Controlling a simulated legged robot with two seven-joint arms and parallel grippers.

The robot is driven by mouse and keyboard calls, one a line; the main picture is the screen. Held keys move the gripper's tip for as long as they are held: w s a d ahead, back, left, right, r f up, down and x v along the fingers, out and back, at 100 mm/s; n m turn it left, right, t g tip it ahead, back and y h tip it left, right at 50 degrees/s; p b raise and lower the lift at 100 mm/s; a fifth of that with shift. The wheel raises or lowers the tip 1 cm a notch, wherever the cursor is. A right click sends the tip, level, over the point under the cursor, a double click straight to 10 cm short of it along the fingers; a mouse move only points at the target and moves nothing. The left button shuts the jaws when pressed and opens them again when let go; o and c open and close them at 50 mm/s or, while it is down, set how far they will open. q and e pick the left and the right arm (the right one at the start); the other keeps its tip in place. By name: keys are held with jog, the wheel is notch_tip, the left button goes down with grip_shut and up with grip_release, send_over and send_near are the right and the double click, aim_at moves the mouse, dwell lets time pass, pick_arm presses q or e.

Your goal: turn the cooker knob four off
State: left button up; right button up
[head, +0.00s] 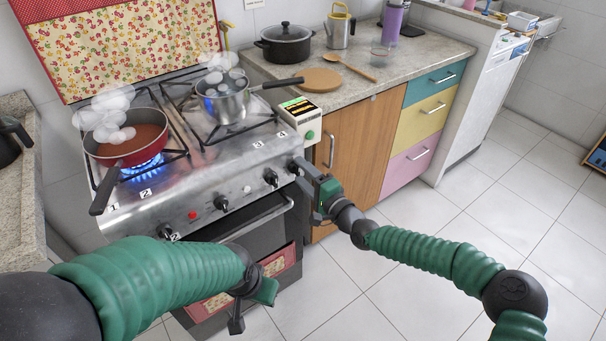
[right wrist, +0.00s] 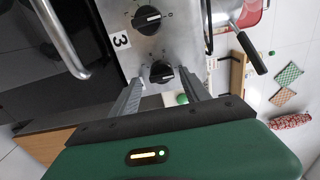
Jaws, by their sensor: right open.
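The steel cooker (head: 200,170) has a row of black knobs along its front. Knob four (head: 293,166) is at the right end, partly hidden by my right gripper (head: 306,184). In the right wrist view, a black knob (right wrist: 161,73) that appears to be knob four lies between the two spread fingers of the right gripper (right wrist: 165,84). The fingers stand apart on either side of it; contact is not clear. Its pointer direction is hard to read. Knob three (head: 271,177) is beside it. My left gripper (head: 250,300) hangs low before the cooker; its jaw opening is unclear.
A red pan (head: 135,138) steams over a blue flame at the left. A steaming saucepan (head: 226,98) stands at the back right, its handle reaching over the counter. The oven handle (head: 255,218) runs below the knobs.

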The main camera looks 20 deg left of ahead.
jog(key=p+v, duration=0.3)
jog(key=v, duration=1.4)
